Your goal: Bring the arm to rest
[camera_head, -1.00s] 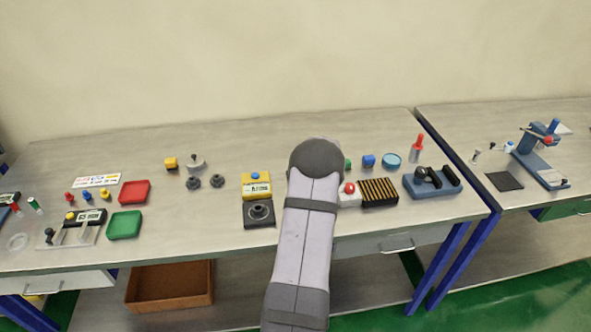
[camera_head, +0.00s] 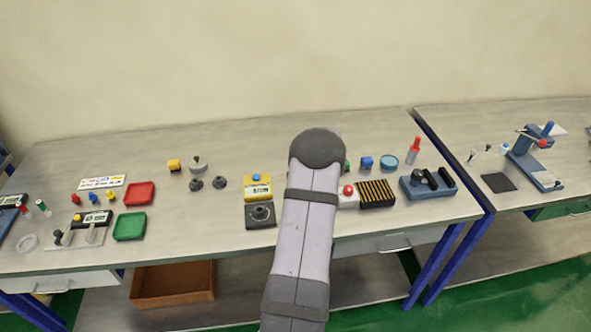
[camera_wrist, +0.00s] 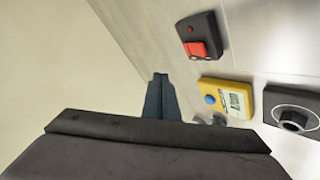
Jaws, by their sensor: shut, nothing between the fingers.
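My gripper (camera_wrist: 161,97) shows in the wrist view as dark fingers held together with nothing between them. Its tips are in front of the wall and bench area, apart from any object. In the head view my own arm link rises through the middle of the picture and the gripper is hidden. The yellow box with a blue button (camera_wrist: 226,98) lies to the right of the fingers in the wrist view, and it stands left of my arm in the head view (camera_head: 257,189).
A black block with a round fitting (camera_head: 261,215) sits before the yellow box. A black box with a red switch (camera_wrist: 200,36) shows in the wrist view. Red (camera_head: 139,193) and green trays (camera_head: 129,226) stand left; a blue holder (camera_head: 428,184) stands right.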

